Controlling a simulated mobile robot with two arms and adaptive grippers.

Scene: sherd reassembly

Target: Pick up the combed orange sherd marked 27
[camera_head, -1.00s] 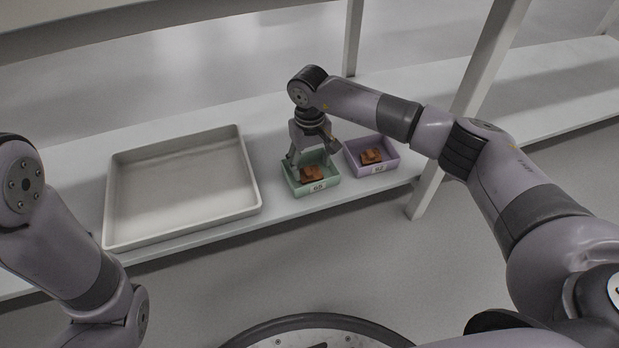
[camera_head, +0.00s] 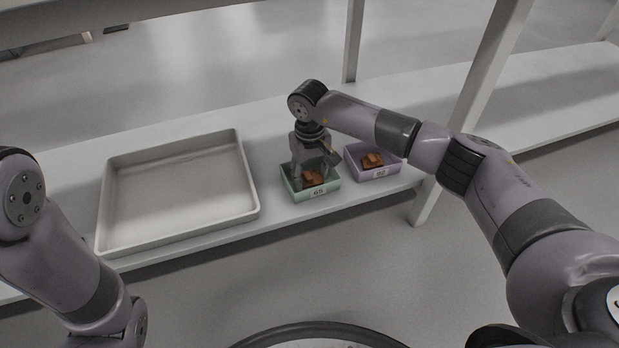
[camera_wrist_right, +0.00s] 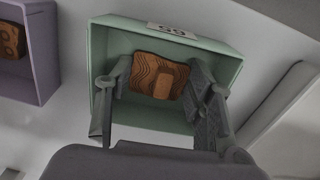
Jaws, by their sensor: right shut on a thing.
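A combed orange sherd (camera_wrist_right: 158,78) with dark wavy lines and a raised lighter block lies in the green box (camera_wrist_right: 100,45), in the right wrist view. My right gripper (camera_wrist_right: 158,88) reaches into this box, with one finger on each side of the sherd, and is shut on it. In the head view the same sherd (camera_head: 314,179) shows partly under the right gripper (camera_head: 314,180). The mark 27 cannot be read on it. The green box (camera_head: 319,193) carries a label that looks like 65. My left gripper is out of view.
A purple box (camera_head: 377,174) labelled 92 holds another orange sherd (camera_head: 373,160), close to the right of the green box. A large empty beige tray (camera_head: 180,195) stands to the left. A shelf post (camera_head: 430,195) rises on the right.

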